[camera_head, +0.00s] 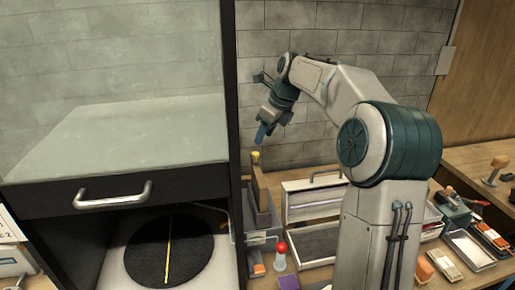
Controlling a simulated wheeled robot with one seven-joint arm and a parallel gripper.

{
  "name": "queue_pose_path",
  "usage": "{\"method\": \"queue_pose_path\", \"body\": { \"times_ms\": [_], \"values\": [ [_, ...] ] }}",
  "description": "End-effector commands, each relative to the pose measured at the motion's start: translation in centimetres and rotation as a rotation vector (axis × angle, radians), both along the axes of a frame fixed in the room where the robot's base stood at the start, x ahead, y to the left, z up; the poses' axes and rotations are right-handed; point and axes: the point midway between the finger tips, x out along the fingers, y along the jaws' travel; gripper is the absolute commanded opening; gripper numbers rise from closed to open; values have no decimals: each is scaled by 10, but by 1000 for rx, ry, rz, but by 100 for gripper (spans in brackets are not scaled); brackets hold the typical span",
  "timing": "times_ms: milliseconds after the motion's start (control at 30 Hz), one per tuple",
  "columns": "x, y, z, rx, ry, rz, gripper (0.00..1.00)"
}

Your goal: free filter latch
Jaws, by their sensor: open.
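My gripper (262,135) hangs with its blue fingertips pointing down, just right of the dark cabinet edge and in front of the grey tiled wall. It is open and small in the picture, and I see nothing held in it. Below it stands an upright brown piece (260,185) with a yellow top (255,157), apart from the fingertips. I cannot make out which part is the filter latch. A black cabinet (40,203) with a silver bar handle (113,195) stands at the left, with a black round disc (170,249) in its lower opening.
A red-topped bottle (281,258) and a purple block (289,282) stand near the front. A light box (314,197) and an open tray (320,243) lie behind them. Brushes, blocks and another tray (468,250) crowd the right bench. The space around my gripper looks clear.

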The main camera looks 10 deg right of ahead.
Motion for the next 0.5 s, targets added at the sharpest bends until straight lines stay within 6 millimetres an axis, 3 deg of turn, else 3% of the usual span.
{"method": "queue_pose_path", "body": {
  "times_ms": [200,500],
  "values": [
    [11,13,-40,1,4,2,42],
    [19,21,-64,0,0,3,42]
  ]
}}
